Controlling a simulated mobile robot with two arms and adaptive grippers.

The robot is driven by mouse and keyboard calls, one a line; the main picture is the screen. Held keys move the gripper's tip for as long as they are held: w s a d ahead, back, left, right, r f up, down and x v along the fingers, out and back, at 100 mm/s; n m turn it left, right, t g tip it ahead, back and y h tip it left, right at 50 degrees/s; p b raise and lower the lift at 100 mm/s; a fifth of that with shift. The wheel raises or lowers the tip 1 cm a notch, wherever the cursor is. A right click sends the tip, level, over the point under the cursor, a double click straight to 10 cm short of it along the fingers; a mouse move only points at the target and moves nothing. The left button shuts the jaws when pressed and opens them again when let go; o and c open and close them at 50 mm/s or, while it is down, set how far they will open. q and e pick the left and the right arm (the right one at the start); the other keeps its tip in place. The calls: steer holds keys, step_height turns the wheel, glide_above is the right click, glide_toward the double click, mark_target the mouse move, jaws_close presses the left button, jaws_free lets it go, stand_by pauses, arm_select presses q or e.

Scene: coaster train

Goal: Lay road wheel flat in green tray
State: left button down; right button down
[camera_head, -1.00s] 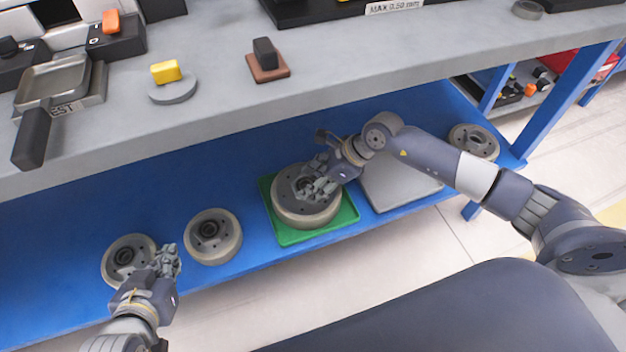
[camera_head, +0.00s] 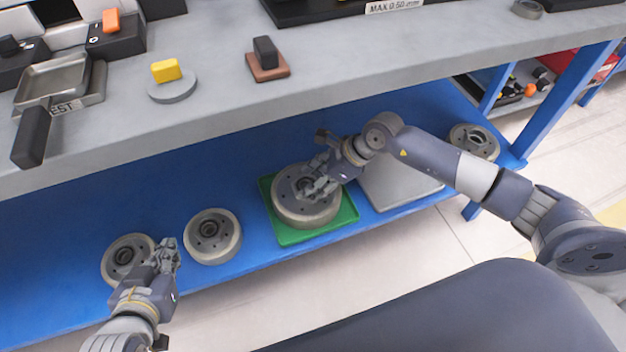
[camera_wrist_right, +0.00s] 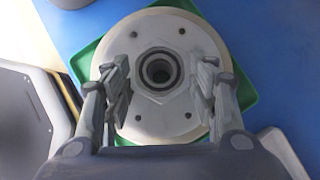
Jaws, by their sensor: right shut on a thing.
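A grey road wheel (camera_head: 292,212) lies level within the green tray (camera_head: 285,237) on the blue lower shelf. I cannot tell whether its underside rests fully on the tray floor. My right gripper (camera_head: 318,187) reaches down onto the wheel and is shut on its raised hub. In the right wrist view the wheel (camera_wrist_right: 160,25) fills the middle, with the green tray (camera_wrist_right: 245,95) showing around it and the fingers (camera_wrist_right: 160,85) on either side of the hub. My left gripper (camera_head: 168,254) is beside the leftmost wheel; its finger opening is unclear.
Two more wheels stand on the shelf at left, the leftmost (camera_head: 118,272) and its neighbour (camera_head: 213,237). A grey tray (camera_head: 400,188) sits right of the green one, partly under my right arm. Another wheel (camera_head: 475,142) is at the far right. The grey worktop (camera_head: 215,85) overhangs the shelf.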

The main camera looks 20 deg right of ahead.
steer(key=c, duration=0.6)
jaws_free()
steer(key=shift+w+a+r, duration=0.1)
steer(key=shift+a+r, duration=0.05)
steer(key=shift+r, duration=0.2)
steer(key=shift+f, duration=0.15)
steer(key=shift+s+d+f, duration=0.25)
steer(key=shift+s+f, duration=0.15)
steer(key=shift+f, duration=0.1)
steer(key=v, duration=1.2)
steer(key=shift+w+a+r, duration=0.15)
steer(key=shift+w+r, duration=0.05)
steer(key=shift+r, duration=0.25)
